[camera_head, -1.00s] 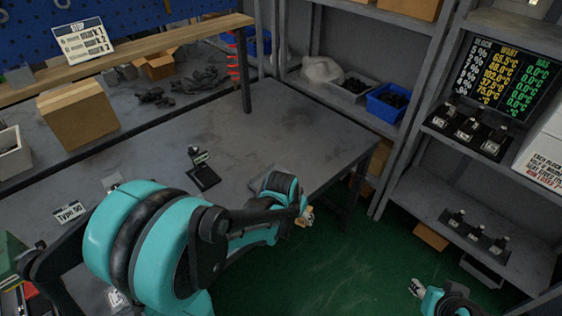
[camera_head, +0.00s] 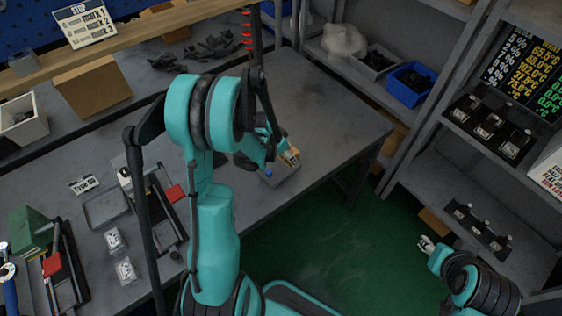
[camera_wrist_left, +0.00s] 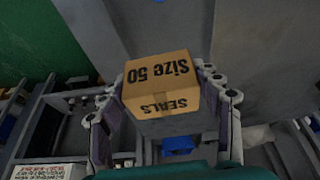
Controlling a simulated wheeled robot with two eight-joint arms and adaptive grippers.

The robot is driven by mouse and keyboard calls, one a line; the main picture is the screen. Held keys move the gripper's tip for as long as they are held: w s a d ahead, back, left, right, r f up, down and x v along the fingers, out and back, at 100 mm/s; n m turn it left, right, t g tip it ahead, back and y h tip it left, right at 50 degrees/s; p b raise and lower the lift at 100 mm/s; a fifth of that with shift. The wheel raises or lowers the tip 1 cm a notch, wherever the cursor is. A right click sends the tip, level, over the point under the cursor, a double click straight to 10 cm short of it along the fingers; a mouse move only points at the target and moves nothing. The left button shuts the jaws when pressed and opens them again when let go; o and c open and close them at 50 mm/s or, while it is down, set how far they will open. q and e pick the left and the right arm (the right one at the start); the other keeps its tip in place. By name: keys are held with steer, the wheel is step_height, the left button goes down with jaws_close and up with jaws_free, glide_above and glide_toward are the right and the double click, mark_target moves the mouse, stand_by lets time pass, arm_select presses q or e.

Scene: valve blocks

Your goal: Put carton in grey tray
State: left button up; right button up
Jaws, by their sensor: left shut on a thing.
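My left gripper (camera_head: 287,153) is shut on a small tan carton (camera_head: 291,158), above the right part of the grey workbench. In the left wrist view the carton (camera_wrist_left: 160,85) sits between the fingers of my left gripper (camera_wrist_left: 162,98), with "Size 50" and "SEALS" upside down. A shallow grey tray (camera_head: 105,208) lies on the bench at the left, beside the "Type 50" sign, and looks empty. The carton is well to the right of this tray. My right gripper (camera_head: 427,243) is low at the right, over the green floor; its opening is too small to tell.
Red-handled black fixtures (camera_head: 174,195) and small pale blocks (camera_head: 116,240) lie near the tray. A larger cardboard box (camera_head: 93,88) stands at the back left. A small grey item (camera_head: 281,176) with a blue part lies below the carton. The bench's far right is clear.

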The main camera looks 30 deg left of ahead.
mark_target(281, 166)
arm_select(q)
steer(key=shift+w+a+f, duration=0.1)
steer(key=shift+a+f, duration=0.45)
steer(key=shift+a, duration=0.35)
steer(key=shift+f, duration=0.2)
steer(key=shift+f+b, duration=0.75)
steer(key=shift+f, duration=1.05)
steer(key=shift+f, duration=0.2)
steer(key=o, duration=0.9)
steer(key=shift+r, duration=0.1)
